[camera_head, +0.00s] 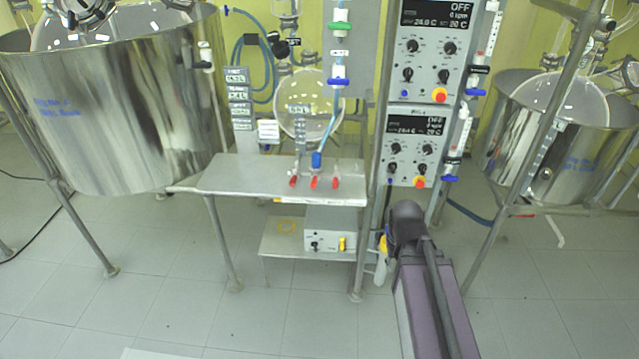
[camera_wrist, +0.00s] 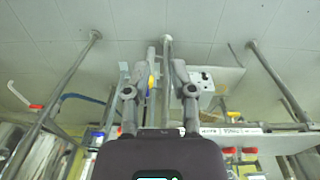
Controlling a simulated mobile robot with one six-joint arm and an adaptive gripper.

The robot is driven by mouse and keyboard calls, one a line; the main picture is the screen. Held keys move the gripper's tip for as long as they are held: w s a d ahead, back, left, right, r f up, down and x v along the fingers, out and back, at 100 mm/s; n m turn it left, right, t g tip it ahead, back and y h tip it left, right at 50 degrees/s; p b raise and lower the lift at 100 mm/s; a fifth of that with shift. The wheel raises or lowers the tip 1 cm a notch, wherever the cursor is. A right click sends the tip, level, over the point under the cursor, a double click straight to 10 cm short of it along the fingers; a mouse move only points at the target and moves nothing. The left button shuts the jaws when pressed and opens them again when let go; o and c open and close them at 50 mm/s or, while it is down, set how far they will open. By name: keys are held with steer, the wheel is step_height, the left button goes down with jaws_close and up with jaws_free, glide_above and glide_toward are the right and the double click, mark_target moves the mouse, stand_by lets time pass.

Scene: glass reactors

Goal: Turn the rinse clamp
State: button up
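My gripper (camera_wrist: 158,72) shows in the wrist view with its two fingers spread apart. A small yellow and blue part (camera_wrist: 150,81) shows beyond and between them; I cannot tell how far off it is. In the head view my arm's end stands at the foot of the control rack, and the fingers are hidden. No clamp is legibly marked as rinse. Blue clamp-like pieces sit on the centre column (camera_head: 338,82) and the right-hand tubes (camera_head: 477,93). A yellow and blue part (camera_head: 383,245) sits just left of my arm's end.
A steel bench (camera_head: 235,180) carries several red handles (camera_head: 313,182) along its front. A white box (camera_head: 330,232) sits on the lower shelf. Large steel vessels stand left (camera_head: 120,100) and right (camera_head: 570,140). A control rack (camera_head: 425,75) rises behind my arm.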

steer(key=w+f+n+t+h+b, duration=0.1)
steer(key=w+b, duration=0.1)
steer(key=w, duration=0.1)
steer(key=w+f+n+t+h+b, duration=0.1)
steer(key=w+f+n+b, duration=0.1)
steer(key=w+f+n+t+h+b, duration=0.1)
steer(key=w+f+b, duration=0.1)
steer(key=w, duration=0.1)
steer(key=shift+w+a+f+n, duration=0.2)
steer(key=shift+w+n, duration=0.1)
steer(key=shift+w, duration=0.05)
jaws_close()
steer(key=n+t+y+b, duration=0.1)
steer(key=n+t+b, duration=1.3)
steer(key=n+b, duration=0.8)
glide_toward(311, 195)
steer(key=r+n+p, duration=0.1)
steer(key=n+p, duration=0.1)
steer(key=shift+a+r, duration=0.25)
steer(key=shift+w, duration=0.1)
steer(key=shift+w+d+f, duration=0.1)
steer(key=shift+w+d, duration=0.15)
steer(key=shift+w, duration=1.4)
steer(key=shift+w+d+f, duration=0.1)
steer(key=shift+w+d, duration=0.15)
steer(key=shift+w, duration=1.35)
steer(key=shift+w+d+f, duration=0.1)
steer(key=shift+w+d, duration=0.15)
steer(key=shift+w, duration=1.4)
